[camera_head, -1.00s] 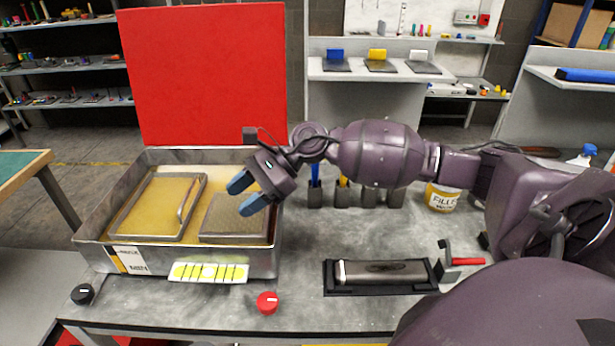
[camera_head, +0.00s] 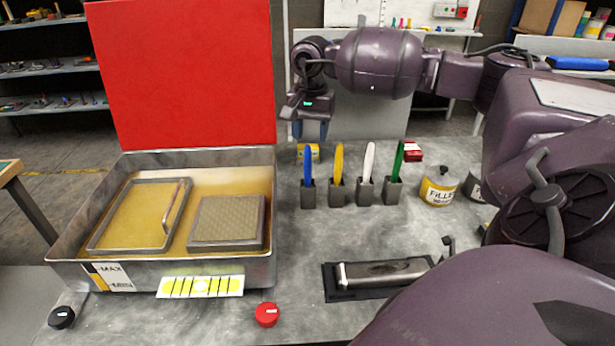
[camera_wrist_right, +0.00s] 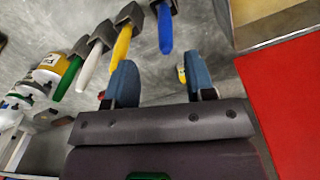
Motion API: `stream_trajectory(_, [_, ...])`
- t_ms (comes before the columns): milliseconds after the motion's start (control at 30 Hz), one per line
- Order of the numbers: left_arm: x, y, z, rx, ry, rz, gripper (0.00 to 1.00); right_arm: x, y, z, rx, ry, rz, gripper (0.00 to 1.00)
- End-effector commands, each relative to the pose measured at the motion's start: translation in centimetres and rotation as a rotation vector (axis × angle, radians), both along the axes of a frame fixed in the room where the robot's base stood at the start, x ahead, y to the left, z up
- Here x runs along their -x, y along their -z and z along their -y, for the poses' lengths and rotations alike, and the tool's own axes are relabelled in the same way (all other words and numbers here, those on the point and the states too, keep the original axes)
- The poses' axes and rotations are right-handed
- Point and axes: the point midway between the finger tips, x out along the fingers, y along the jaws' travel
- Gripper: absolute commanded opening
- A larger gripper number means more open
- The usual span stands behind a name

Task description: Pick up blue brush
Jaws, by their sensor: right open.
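The blue brush (camera_head: 308,166) stands upright in a grey holder (camera_head: 308,195), the leftmost in a row with a yellow, a white and a green brush. In the right wrist view the blue brush (camera_wrist_right: 165,30) is beyond the fingers, above the gap between them. My right gripper (camera_head: 310,130) is open and empty, above and behind the blue brush handle; its blue fingers (camera_wrist_right: 158,85) also show in the right wrist view, apart from the brush. My left gripper is not in view.
A metal tank (camera_head: 62,240) with a raised red lid (camera_head: 185,75) is to the left. The yellow brush (camera_head: 338,163) stands close on the right. A yellow filler can (camera_head: 438,187) and a black tray (camera_head: 332,290) are on the bench, with a red knob (camera_head: 267,314) at the front.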

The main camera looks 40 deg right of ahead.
Motion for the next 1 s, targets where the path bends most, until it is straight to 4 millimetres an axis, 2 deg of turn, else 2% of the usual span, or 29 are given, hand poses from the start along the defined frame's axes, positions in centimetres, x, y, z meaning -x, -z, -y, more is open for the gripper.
stream_trajectory(100, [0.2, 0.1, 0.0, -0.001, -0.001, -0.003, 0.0, 0.0, 1.4, -0.1, -0.002, 0.0, 0.0, 0.5])
stream_trajectory(367, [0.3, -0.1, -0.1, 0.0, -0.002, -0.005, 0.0, -0.2, 3.1, -0.3, -0.003, 0.0, -0.001, 0.5])
stream_trajectory(600, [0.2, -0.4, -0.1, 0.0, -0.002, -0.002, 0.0, -0.4, 6.3, -0.5, -0.003, 0.001, -0.001, 0.5])
stream_trajectory(867, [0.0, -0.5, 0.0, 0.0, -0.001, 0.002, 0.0, -0.5, 6.9, -0.5, -0.002, 0.001, 0.002, 0.5])
stream_trajectory(900, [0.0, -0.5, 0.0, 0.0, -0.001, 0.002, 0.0, -0.5, 6.9, -0.5, -0.002, 0.001, 0.002, 0.48])
stream_trajectory(1000, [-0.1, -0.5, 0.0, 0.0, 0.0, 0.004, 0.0, -0.4, 6.9, -0.5, -0.002, 0.0, 0.002, 0.33])
